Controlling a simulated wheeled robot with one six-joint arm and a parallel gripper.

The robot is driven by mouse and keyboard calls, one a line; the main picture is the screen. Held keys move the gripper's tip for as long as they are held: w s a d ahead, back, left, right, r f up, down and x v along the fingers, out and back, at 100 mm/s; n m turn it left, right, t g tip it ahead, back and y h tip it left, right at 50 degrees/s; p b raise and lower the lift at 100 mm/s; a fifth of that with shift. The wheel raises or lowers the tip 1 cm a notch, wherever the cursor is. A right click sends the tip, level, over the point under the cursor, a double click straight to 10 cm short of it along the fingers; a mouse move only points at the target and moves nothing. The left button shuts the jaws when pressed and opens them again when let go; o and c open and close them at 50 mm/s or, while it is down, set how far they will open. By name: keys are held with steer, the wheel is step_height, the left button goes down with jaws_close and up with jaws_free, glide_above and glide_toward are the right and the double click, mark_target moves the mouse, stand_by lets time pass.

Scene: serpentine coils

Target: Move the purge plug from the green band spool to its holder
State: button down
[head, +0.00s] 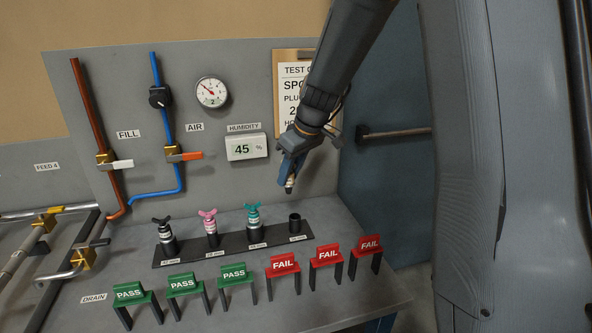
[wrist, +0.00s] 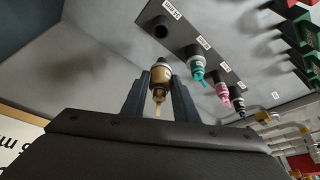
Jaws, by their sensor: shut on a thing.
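My gripper (head: 290,176) is shut on a small plug (head: 289,187), held in the air above the rack. In the wrist view the plug (wrist: 159,80) is tan-gold with a dark far end, between the two fingers of my gripper (wrist: 160,84). The rack (head: 270,240) is a dark strip on the grey bench. Its rightmost holder (head: 294,223) is a black cup with nothing standing in it; it also shows in the wrist view (wrist: 160,29). The plug is apart from this holder. I cannot make out a green band spool.
Black (head: 165,234), pink (head: 210,226) and teal (head: 253,218) plugs stand in the other holders. Green PASS signs (head: 184,284) and red FAIL signs (head: 326,255) stand in front of the rack. A grey panel with pipes, a gauge (head: 211,92) and a humidity display (head: 247,147) rises behind.

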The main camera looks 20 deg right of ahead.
steer(key=shift+s+d+f+m, duration=0.2)
steer(key=shift+d+f, duration=0.2)
steer(key=shift+f, duration=0.15)
steer(key=shift+s+d+f+m, duration=0.1)
steer(key=shift+s+d+f, duration=0.05)
steer(key=shift+d+f, duration=0.3)
step_height(320, 180, down, 5)
steer(key=b, duration=0.2)
steer(key=shift+a+r+b, duration=0.15)
steer(key=shift+r+b, duration=0.05)
steer(key=shift+b, duration=0.2)
steer(key=shift+b, duration=0.3)
steer(key=shift+f, duration=0.25)
steer(key=shift+f+b, duration=1.05)
steer(key=shift+b, duration=0.15)
steer(key=shift+s+f+b, duration=0.15)
steer(key=shift+f+b, duration=0.65)
steer(key=shift+b, duration=0.1)
steer(key=c, duration=1.4)
jaws_free()
steer(key=shift+o, duration=0.5)
